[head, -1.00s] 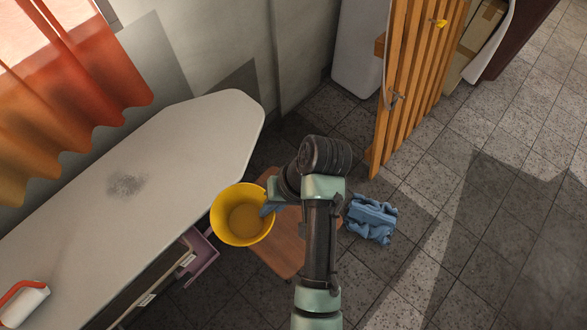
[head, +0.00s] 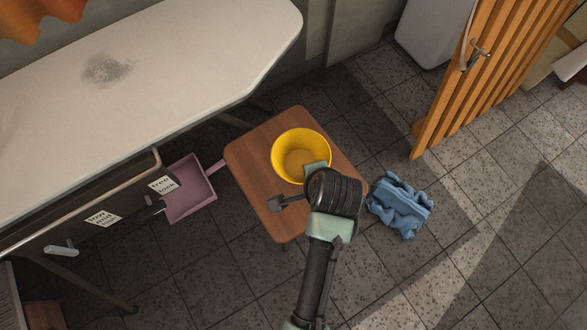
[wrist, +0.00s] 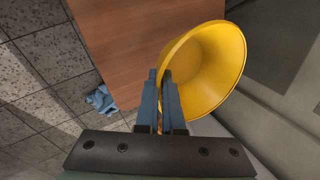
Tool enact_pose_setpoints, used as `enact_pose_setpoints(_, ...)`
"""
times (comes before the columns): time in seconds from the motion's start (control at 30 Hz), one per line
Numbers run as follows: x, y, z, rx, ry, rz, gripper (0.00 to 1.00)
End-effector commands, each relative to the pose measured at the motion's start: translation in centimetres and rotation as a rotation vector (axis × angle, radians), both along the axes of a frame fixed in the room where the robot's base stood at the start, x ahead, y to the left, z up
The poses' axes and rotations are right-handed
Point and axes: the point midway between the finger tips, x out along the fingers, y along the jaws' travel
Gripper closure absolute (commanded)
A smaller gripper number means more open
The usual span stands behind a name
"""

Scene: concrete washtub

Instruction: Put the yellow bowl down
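The yellow bowl (head: 301,150) shows over the wooden stool (head: 250,152) in the head view, its open side up. In the wrist view the bowl (wrist: 215,65) is tilted in the picture, with its rim wall between my gripper's (wrist: 161,85) two blue-grey fingers. The fingers are close together on the bowl's wall. The stool's brown top (wrist: 125,45) lies beyond the bowl in the wrist view. I cannot tell whether the bowl touches the stool.
A blue crumpled cloth (head: 400,205) lies on the tiled floor right of the stool. A pink dustpan (head: 188,188) is on the left. The ironing board (head: 150,75) stands at the upper left. A slatted wooden door (head: 490,75) is at the upper right.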

Motion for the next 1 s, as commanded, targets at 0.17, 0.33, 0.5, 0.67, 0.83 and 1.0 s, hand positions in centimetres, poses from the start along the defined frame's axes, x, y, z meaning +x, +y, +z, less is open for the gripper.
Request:
enact_pose_setpoints(0.17,-0.1,0.0,-3.4,0.000,0.003,-0.014,1.00)
enact_pose_setpoints(0.33,0.0,0.0,-6.0,0.001,0.002,-0.013,1.00)
enact_pose_setpoints(0.5,-0.1,0.0,-7.1,0.000,0.002,-0.012,1.00)
enact_pose_setpoints(0.67,-0.1,0.0,-9.5,0.001,0.003,-0.011,1.00)
enact_pose_setpoints(0.83,0.0,0.0,-10.2,-0.001,0.001,-0.011,1.00)
enact_pose_setpoints(1.0,0.0,0.0,-10.1,-0.001,0.001,-0.011,1.00)
